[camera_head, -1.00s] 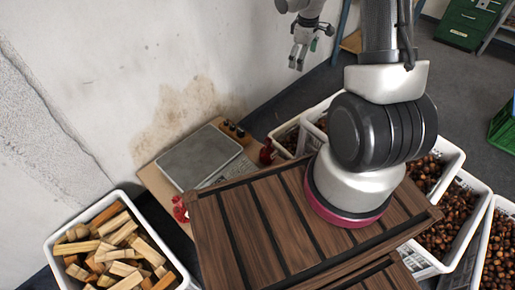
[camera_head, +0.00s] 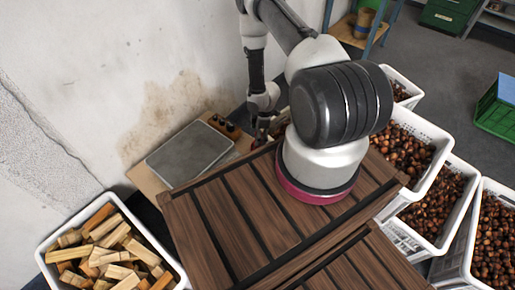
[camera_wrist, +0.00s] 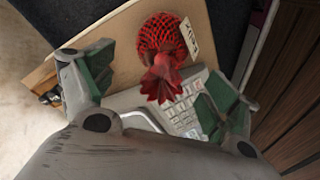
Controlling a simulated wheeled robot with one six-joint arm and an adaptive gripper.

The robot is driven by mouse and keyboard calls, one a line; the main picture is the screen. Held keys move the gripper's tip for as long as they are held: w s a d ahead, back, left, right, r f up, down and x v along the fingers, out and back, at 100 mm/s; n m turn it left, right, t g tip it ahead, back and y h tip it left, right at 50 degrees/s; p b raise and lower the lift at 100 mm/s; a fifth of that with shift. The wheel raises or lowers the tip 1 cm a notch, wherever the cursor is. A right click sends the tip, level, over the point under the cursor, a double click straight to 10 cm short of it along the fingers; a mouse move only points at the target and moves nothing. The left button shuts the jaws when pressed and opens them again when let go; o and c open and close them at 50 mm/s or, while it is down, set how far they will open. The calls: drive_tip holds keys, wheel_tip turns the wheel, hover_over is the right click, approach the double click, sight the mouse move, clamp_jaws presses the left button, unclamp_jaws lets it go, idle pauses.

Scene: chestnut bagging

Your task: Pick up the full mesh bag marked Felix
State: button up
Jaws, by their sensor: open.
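A full red mesh bag (camera_wrist: 160,38) shows in the wrist view at the upper middle, with dark contents and a gathered, flared red neck (camera_wrist: 162,82) pointing toward me. A pale tag (camera_wrist: 188,38) on its right side reads what looks like Felix. My gripper (camera_wrist: 155,98) is open, with one green-padded finger on each side of the bag's neck; I cannot tell the depth between them. In the head view my gripper (camera_head: 262,128) is beside the scale's right edge, and the bag is hidden there.
A scale with a grey plate (camera_head: 190,152) and a keypad (camera_wrist: 180,118) stands on a board by the wall. White crates of chestnuts (camera_head: 438,140) are at right, a crate of wood (camera_head: 40,262) at left.

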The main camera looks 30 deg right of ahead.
drive_tip(key=f, duration=0.5)
drive_tip(key=shift+a, duration=0.3)
drive_tip(key=shift+w, duration=0.1)
drive_tip(key=c, duration=1.7)
